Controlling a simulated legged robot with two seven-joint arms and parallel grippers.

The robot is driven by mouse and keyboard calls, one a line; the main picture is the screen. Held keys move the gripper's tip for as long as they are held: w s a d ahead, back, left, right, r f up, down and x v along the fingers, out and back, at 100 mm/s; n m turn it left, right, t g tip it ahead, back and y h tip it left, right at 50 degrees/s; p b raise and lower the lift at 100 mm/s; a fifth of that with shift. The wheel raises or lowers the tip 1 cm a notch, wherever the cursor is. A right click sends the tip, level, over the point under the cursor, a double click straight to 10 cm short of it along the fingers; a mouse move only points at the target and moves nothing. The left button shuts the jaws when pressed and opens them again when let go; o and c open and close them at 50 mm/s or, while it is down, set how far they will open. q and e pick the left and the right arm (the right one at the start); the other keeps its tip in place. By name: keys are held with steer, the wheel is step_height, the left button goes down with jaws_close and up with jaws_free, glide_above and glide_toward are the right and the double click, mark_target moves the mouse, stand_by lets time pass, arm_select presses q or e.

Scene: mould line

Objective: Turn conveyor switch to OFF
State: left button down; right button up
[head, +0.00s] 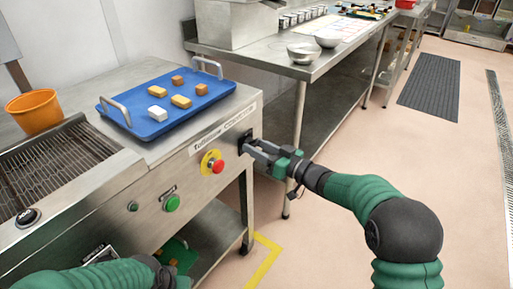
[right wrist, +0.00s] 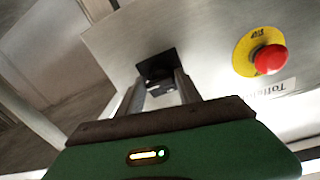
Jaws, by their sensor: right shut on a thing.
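The conveyor switch (right wrist: 158,80) is a dark knob on a black plate on the machine's steel front. In the head view its black plate (head: 244,138) is near the right end of the panel, mostly hidden by my gripper. My right gripper (head: 247,146) reaches it from the right and is shut on the knob. In the right wrist view its two fingers (right wrist: 160,88) lie on either side of the knob. The knob's setting cannot be read. My left arm shows at the bottom left of the head view, its fingers not clearly visible.
A red emergency button on a yellow disc (head: 212,163) sits just left of the switch, with a green button (head: 172,203) further left. A blue tray (head: 168,105) with several small blocks and an orange bucket (head: 34,111) stand on top. Open floor lies right.

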steer(key=shift+s+a, duration=0.1)
steer(key=shift+a, duration=0.05)
steer(key=shift+c, duration=1.2)
